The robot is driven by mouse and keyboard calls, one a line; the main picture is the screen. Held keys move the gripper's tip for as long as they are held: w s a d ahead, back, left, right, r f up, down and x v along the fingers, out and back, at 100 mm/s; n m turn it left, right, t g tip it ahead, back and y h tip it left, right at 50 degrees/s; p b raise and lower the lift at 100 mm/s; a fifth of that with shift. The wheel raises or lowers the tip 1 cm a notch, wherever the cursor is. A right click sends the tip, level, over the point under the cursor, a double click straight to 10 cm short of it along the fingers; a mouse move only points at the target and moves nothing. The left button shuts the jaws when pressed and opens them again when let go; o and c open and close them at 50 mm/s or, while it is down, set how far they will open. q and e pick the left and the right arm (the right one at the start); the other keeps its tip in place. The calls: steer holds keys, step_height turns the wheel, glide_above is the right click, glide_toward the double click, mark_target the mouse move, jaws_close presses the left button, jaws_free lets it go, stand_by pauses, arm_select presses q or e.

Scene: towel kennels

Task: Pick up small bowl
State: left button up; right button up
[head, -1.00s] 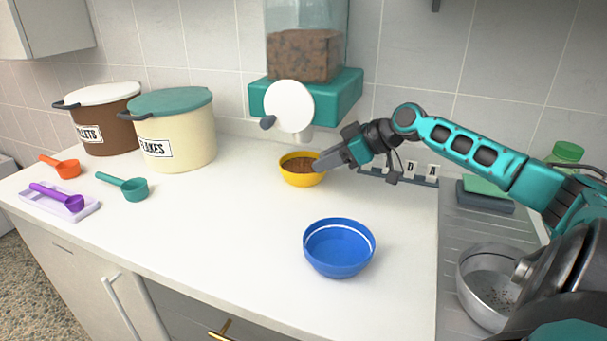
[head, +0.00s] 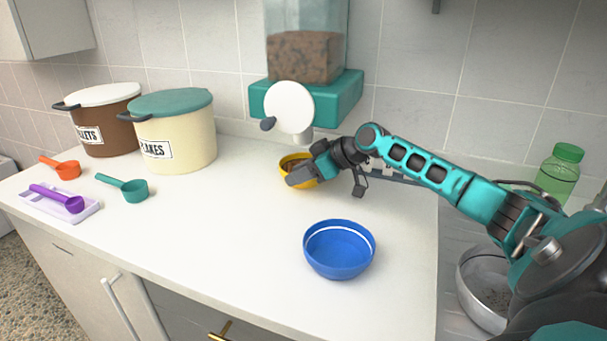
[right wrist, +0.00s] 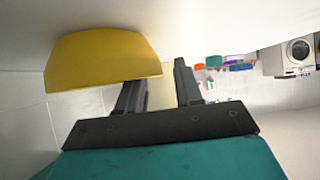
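The small yellow bowl (head: 285,168) stands upright on the counter below the feed dispenser. My right gripper (head: 300,178) is at its front right side in the head view and covers much of it. In the right wrist view the yellow bowl (right wrist: 100,58) appears upside down at upper left. There the right gripper (right wrist: 158,82) has its two fingers apart, with a gap between them. One finger's tip is hidden behind the bowl's edge; I cannot tell whether it touches. My left gripper is not in view.
A larger blue bowl (head: 339,250) stands nearer the front edge. The dispenser (head: 305,95) is close above and behind the yellow bowl. Two lidded bins (head: 173,135) and several scoops (head: 134,190) are at left. A metal bowl (head: 478,285) sits at right.

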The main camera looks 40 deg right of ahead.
jaws_close()
stand_by(0.3)
stand_by(0.5)
